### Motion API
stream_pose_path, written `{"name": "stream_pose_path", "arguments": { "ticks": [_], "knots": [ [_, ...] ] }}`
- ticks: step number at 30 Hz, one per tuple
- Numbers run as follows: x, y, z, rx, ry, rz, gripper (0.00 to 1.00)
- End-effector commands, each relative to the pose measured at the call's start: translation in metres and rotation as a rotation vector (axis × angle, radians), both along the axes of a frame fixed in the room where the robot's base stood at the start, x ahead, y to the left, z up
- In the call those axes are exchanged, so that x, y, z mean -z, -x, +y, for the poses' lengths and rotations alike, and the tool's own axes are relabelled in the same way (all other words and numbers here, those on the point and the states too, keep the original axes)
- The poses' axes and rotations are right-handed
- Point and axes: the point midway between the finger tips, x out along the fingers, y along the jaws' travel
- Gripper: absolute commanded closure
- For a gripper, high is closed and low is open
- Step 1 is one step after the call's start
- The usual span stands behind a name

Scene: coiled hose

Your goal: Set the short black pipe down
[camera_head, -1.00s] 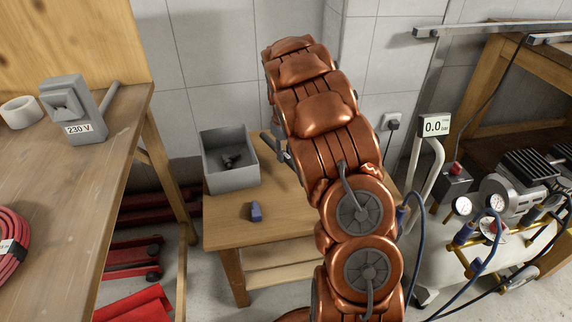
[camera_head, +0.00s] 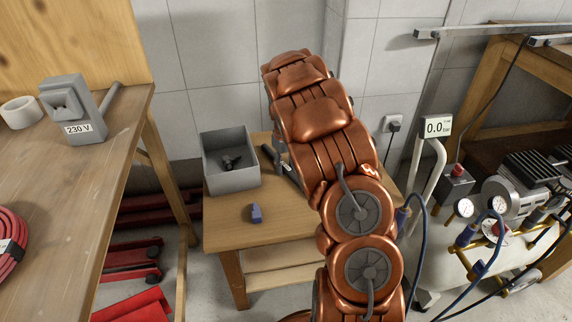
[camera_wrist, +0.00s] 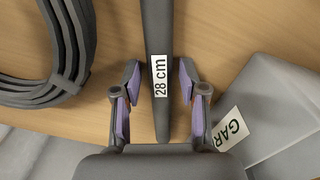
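The short black pipe (camera_wrist: 157,30) with a white "28 cm" label lies on the wooden table top between the fingers of my gripper (camera_wrist: 160,72). The purple pads are apart, and a strip of wood shows between each pad and the pipe, so the gripper is open around it. In the head view part of the dark pipe (camera_head: 292,173) lies on the small table (camera_head: 285,226), right of the grey bin. My copper arm covers the rest of it and most of the gripper.
The grey bin (camera_head: 231,180) holds a dark fitting. A small blue block (camera_head: 256,213) sits near the table's front. In the wrist view, a grey coil (camera_wrist: 50,65) lies left and a grey thing with a "GAR" label (camera_wrist: 228,130) right. The compressor (camera_head: 520,228) stands right.

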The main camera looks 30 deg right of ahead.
Motion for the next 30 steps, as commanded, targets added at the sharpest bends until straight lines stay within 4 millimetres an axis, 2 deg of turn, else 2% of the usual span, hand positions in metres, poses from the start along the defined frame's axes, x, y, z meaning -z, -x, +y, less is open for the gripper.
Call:
{"name": "stream_pose_path", "arguments": {
  "ticks": [9, 13, 30],
  "knots": [
    [-0.001, 0.000, 0.000, 0.000, 0.000, 0.000, 0.51],
    [-0.009, -0.001, 0.000, -0.001, 0.001, -0.003, 0.51],
    [-0.106, -0.002, 0.000, -0.001, 0.002, -0.005, 0.51]
  ]
}}
